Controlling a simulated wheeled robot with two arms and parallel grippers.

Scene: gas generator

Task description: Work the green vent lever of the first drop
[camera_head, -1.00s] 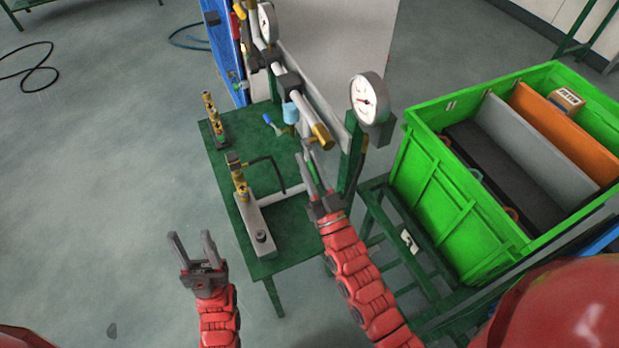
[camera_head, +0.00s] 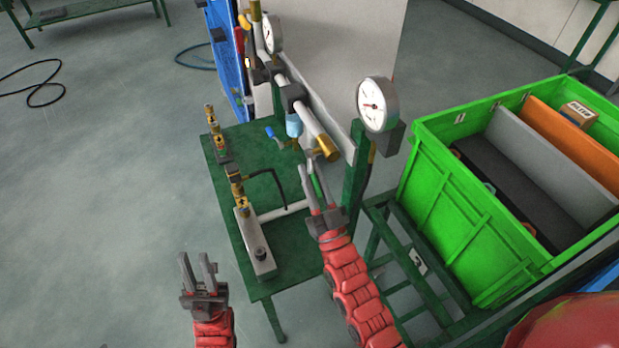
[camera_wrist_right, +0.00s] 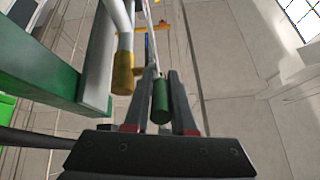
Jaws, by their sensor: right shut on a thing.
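The green vent lever (camera_head: 316,184) hangs under the near end of the pipe, close to its brass cap (camera_head: 327,148). My right gripper (camera_head: 315,187) is around it, with one finger on each side. In the right wrist view the lever's green grip (camera_wrist_right: 161,101) stands between the two fingers of my right gripper (camera_wrist_right: 160,95), below the brass cap (camera_wrist_right: 123,74). The fingers partly hide the lever in the head view. My left gripper (camera_head: 197,270) is open and empty, over the floor left of the green table.
A pressure gauge (camera_head: 377,105) stands just right of the pipe end, by a green post (camera_head: 355,175). The green table (camera_head: 245,160) carries brass valves (camera_head: 240,192) and a grey block (camera_head: 254,245). A green crate (camera_head: 455,205) stands at right.

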